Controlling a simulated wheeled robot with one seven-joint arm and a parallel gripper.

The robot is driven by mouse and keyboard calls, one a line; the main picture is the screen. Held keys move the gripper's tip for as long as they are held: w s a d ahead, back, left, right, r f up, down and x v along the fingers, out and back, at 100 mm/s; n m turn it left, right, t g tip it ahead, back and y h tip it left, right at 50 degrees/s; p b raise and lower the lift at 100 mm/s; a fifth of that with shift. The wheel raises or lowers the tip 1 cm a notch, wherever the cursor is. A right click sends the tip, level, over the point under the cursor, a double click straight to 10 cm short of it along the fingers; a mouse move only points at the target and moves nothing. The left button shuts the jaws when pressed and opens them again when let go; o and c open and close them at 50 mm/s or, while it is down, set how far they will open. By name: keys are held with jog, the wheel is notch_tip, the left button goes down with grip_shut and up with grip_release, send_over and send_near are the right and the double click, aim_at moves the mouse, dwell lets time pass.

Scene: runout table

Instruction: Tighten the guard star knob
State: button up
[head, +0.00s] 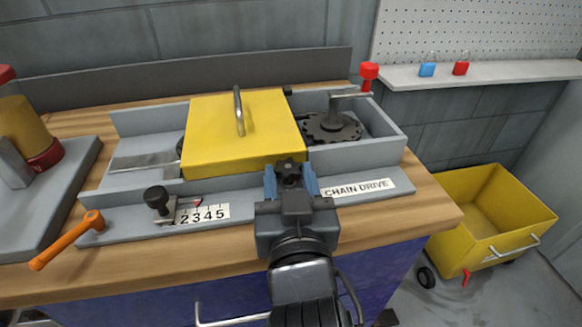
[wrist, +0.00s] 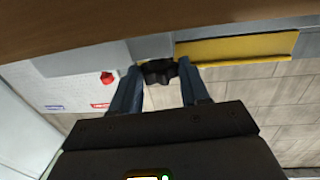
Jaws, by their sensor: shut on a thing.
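The guard star knob (head: 291,170) is black and sits at the front edge of the yellow guard (head: 215,135). My gripper (head: 291,185) is at the knob, with its blue fingers on either side of it, and is shut on it. In the wrist view the dark knob (wrist: 160,72) shows between the fingertips, and a strip of the yellow guard (wrist: 235,48) shows beside it. The knob's stem is hidden. I cannot tell how tight the knob is.
The grey housing holds a dark sprocket (head: 331,126) with a red-knobbed crank (head: 369,72) at right. An orange lever (head: 65,240), a black knob (head: 156,197) and a number scale (head: 203,213) lie left of my gripper. A yellow cart (head: 490,215) stands on the floor at right.

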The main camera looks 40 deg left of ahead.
jog(key=shift+f+h, duration=0.15)
jog(key=shift+h, duration=0.15)
jog(key=shift+s+a+f+m+t+h+b, duration=0.1)
jog(key=shift+a+f+m+t+h+b, duration=0.15)
jog(key=shift+m+t+h+b, duration=0.6)
jog(key=shift+d+r+m+b, duration=0.15)
jog(key=shift+m+b, duration=0.1)
jog(key=shift+b, duration=0.55)
jog(key=shift+r+t+h, duration=0.1)
jog(key=shift+t+h, duration=0.15)
jog(key=shift+h, duration=0.1)
jog(key=o, duration=1.1)
jog(key=shift+r, duration=0.1)
jog(key=shift+c, duration=0.2)
jog(key=shift+s, duration=0.1)
jog(key=v, duration=0.7)
jog(key=shift+s+d, duration=0.15)
jog(key=shift+s, duration=0.15)
